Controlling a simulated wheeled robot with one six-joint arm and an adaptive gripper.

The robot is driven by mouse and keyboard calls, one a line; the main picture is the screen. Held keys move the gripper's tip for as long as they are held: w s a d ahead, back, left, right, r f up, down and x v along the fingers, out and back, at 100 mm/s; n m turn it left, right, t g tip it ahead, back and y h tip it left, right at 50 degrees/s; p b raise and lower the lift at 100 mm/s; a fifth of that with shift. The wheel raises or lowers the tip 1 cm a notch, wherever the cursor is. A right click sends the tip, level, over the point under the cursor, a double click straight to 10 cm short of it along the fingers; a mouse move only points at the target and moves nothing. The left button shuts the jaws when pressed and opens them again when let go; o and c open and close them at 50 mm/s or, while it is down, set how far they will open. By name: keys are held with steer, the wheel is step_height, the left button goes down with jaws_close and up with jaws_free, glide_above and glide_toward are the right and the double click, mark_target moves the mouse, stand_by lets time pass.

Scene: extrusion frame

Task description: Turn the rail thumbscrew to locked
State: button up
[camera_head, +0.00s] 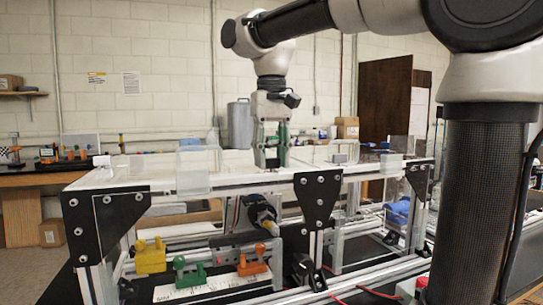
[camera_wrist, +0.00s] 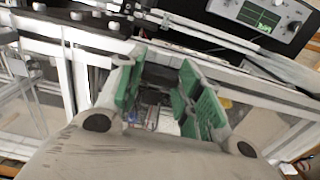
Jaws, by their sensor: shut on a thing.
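My gripper (camera_head: 271,158) points down at the top of the extrusion frame (camera_head: 130,176), its green finger pads at the level of the white top rail. In the wrist view my gripper (camera_wrist: 162,105) has its two green pads apart, on either side of a small greyish part (camera_wrist: 153,116). It is shut on that part, which is mostly hidden and blurred. I take it for the rail thumbscrew, but its shape and whether it stands at locked cannot be read.
Yellow (camera_head: 150,256), green (camera_head: 190,272) and orange (camera_head: 252,260) blocks sit low inside the frame. A black cylinder with a brass tip (camera_head: 261,212) is below the top rail. Clear panels (camera_head: 198,165) stand on top. An instrument with a green screen (camera_wrist: 262,18) shows in the wrist view.

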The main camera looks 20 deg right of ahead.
steer(key=o, duration=1)
step_height(320, 180, up, 12)
steer(key=shift+r, duration=0.1)
stand_by(0.5)
